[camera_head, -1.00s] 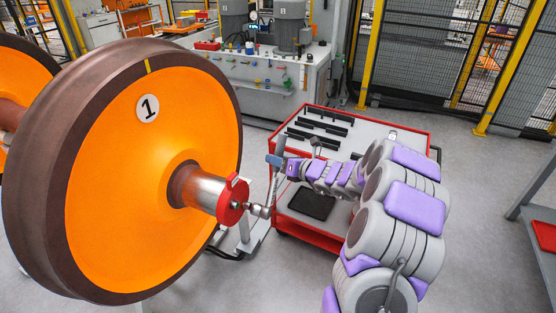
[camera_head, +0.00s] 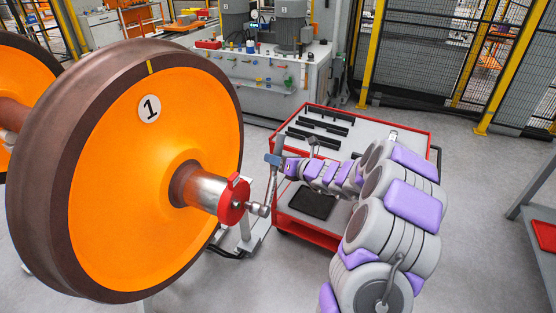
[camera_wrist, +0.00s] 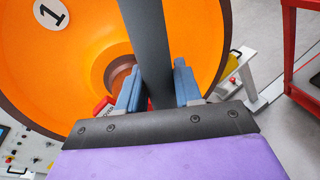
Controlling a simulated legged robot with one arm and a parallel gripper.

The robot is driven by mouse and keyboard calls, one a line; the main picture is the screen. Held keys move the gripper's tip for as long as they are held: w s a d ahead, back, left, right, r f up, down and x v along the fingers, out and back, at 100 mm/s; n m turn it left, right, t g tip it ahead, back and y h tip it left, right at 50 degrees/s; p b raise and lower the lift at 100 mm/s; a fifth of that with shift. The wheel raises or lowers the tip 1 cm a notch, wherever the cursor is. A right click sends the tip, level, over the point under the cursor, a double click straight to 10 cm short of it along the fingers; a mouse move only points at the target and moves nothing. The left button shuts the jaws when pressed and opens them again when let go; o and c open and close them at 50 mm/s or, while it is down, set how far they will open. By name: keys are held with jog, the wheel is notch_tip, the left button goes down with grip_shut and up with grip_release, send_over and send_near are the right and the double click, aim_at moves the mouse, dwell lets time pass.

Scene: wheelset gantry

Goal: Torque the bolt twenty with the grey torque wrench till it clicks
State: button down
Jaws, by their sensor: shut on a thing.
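My gripper (camera_head: 275,160) is shut on the grey torque wrench (camera_wrist: 146,35), a dark grey bar between its two blue fingers in the wrist view. In the head view the wrench (camera_head: 271,186) stands nearly upright, running down from my gripper to the metal fitting (camera_head: 258,209) at the axle end. The red axle-end cap (camera_head: 234,202) sits on the steel hub of the orange wheel (camera_head: 120,190) marked 1. Bolt twenty cannot be made out; the wrench's lower end overlaps the fitting, and whether it is seated cannot be told.
A red-rimmed trolley (camera_head: 385,128) with several black tools and a black tray (camera_head: 312,203) stands behind and below my arm. A grey machine bench (camera_head: 270,75) is at the back. Yellow-posted fencing (camera_head: 372,50) closes the right. Open floor lies at front right.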

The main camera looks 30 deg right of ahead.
jog(key=shift+w+a, duration=0.15)
jog(key=shift+w, duration=0.05)
jog(key=shift+w+a, duration=0.2)
jog(key=shift+w, duration=0.05)
jog(key=shift+w+a, duration=0.2)
jog(key=shift+w, duration=0.05)
jog(key=shift+r+p, duration=0.1)
jog(key=shift+p, duration=0.5)
jog(key=w+d+f+m+p, duration=0.1)
jog(key=p, duration=0.4)
jog(key=w+d+f+m+p, duration=0.1)
jog(key=p, duration=0.4)
jog(key=shift+d+f+g, duration=0.2)
jog(key=shift+d+g, duration=0.1)
jog(key=shift+g, duration=0.1)
jog(key=shift+w+d+y+p, duration=0.1)
jog(key=shift+y+p, duration=0.2)
jog(key=shift+p, duration=0.2)
